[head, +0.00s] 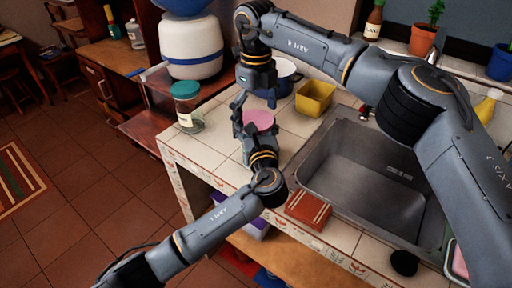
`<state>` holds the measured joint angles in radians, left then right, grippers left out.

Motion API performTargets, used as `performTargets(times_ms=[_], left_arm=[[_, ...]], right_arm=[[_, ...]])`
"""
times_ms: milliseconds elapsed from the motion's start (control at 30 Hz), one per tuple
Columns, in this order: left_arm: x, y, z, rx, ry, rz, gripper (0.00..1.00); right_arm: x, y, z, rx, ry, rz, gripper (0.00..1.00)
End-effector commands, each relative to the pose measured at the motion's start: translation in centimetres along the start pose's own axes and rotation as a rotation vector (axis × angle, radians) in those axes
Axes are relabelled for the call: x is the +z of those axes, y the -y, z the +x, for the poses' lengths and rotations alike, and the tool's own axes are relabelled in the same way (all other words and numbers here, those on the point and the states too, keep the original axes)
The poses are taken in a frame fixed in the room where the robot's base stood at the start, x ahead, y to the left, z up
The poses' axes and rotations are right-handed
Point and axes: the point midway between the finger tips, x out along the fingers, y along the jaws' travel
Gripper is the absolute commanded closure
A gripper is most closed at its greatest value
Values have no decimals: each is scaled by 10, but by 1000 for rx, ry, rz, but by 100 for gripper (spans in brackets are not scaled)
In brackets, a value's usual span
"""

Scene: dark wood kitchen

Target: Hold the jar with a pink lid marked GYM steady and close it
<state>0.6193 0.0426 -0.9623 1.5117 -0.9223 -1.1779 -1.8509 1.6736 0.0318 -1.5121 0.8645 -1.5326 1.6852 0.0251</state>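A round pink lid (260,118) shows near the left part of the tiled counter, facing up. The jar beneath it is mostly hidden by my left gripper, and no GYM marking is readable. My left gripper (254,133) comes in from the front, with its fingers on either side of the jar just under the lid; it appears shut on the jar. My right gripper (257,99) points down just above and behind the lid. Its two fingers are spread apart, with nothing visible between them.
A jar with a teal lid (186,105) stands left on the counter. Open tiles lie left of the grippers.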

Motion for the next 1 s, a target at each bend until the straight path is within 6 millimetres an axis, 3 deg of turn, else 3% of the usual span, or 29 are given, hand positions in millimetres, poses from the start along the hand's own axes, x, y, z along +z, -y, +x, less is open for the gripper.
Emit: performTargets(times_ms=[367, 467, 800, 1000], left_arm=[[0, 0, 0, 0, 0, 0, 100], [0, 0, 0, 0, 0, 0, 100], [0, 0, 0, 0, 0, 0, 100], [0, 0, 0, 0, 0, 0, 100]], right_arm=[[0, 0, -5, 0, 2, -1, 0], [1, 0, -18, -1, 2, -1, 0], [1, 0, -88, -2, 3, 0, 0], [1, 0, -114, -1, 2, 0, 0]])
